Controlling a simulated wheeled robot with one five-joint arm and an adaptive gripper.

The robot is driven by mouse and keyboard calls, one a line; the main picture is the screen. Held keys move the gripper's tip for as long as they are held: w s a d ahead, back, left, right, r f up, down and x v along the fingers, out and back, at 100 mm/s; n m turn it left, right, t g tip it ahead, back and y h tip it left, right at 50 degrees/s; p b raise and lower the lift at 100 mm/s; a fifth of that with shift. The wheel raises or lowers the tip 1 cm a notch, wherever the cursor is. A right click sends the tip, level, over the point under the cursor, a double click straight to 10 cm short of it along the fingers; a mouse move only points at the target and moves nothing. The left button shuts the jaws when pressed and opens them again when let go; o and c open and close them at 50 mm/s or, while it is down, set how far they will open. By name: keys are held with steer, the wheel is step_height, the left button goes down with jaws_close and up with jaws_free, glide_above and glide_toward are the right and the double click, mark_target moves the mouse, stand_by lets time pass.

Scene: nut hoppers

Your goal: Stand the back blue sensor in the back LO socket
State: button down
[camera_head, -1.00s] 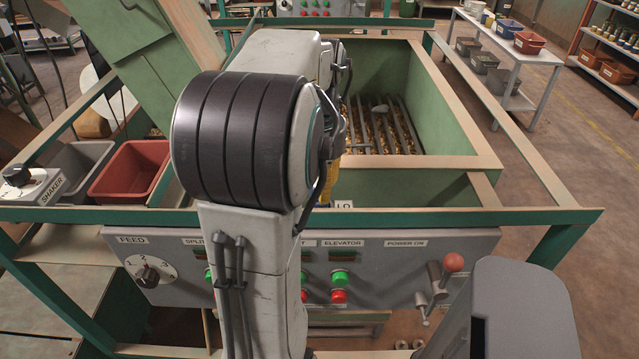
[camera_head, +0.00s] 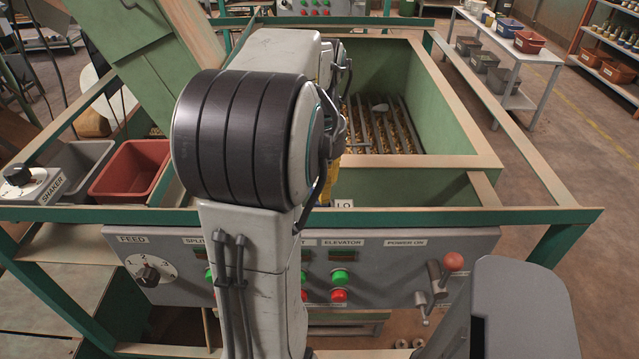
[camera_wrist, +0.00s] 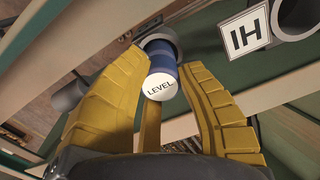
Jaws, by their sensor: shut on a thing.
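In the wrist view a blue sensor (camera_wrist: 161,67) with a white end marked LEVEL stands between the yellow fingers of my gripper (camera_wrist: 160,62), which is shut on it. A grey round socket (camera_wrist: 165,38) shows right behind the sensor's far end. I cannot tell whether the sensor is inside it or just above it, and no label shows beside it. In the head view my arm hides the sensor and most of the gripper.
A HI label (camera_wrist: 246,31) and another grey socket (camera_wrist: 297,17) are at the upper right of the wrist view. A grey round part (camera_wrist: 68,96) is left of the fingers. The green hopper (camera_head: 455,115) has wooden rims, and a control panel (camera_head: 385,270) runs below.

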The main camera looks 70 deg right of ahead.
steer(key=shift+f+b, duration=0.45)
steer(key=shift+f, duration=0.15)
steer(key=c, duration=1.3)
jaws_free()
steer(key=shift+o, duration=0.2)
steer(key=shift+r, duration=0.15)
step_height(320, 180, up, 11)
steer(key=p, duration=1)
steer(key=shift+w+a, duration=0.15)
